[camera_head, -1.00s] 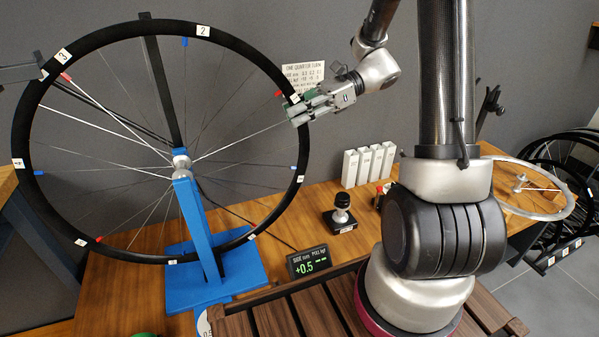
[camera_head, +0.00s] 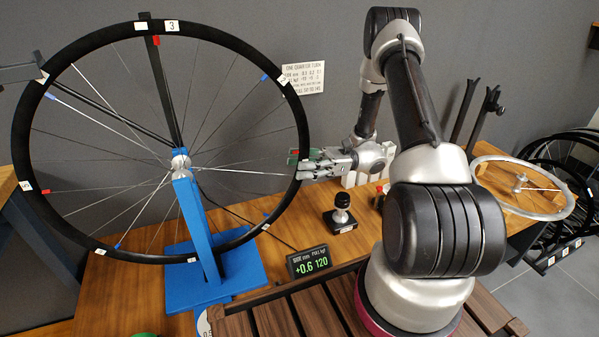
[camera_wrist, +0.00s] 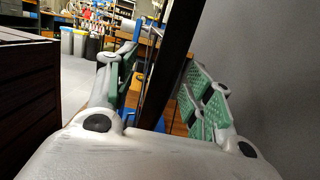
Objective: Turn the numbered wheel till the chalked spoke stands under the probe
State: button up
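The wheel (camera_head: 18,143) stands upright on a blue stand (camera_head: 200,225), with white number labels and coloured marks on its black rim. Label 3 (camera_head: 172,26) is at the top, label 2 (camera_head: 284,79) at the upper right. A bright spoke (camera_head: 250,172) runs right from the hub toward my gripper; I cannot tell if it is the chalked one. A dark arm, perhaps the probe (camera_head: 22,72), reaches the upper left rim. My gripper (camera_head: 298,166) straddles the right rim. In the wrist view the rim (camera_wrist: 172,70) passes between its green-padded fingers, with a gap on the left.
A display (camera_head: 308,262) reads +0.6 and 120. A small black-topped tool (camera_head: 342,212) stands on the bench (camera_head: 385,238). A notice (camera_head: 303,78) hangs behind the wheel.

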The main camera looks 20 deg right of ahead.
jog(key=shift+d, duration=0.1)
jog(key=d+f, duration=0.1)
jog(key=d, duration=0.8)
jog(key=shift+d+f, duration=0.3)
jog(key=shift+f, duration=0.1)
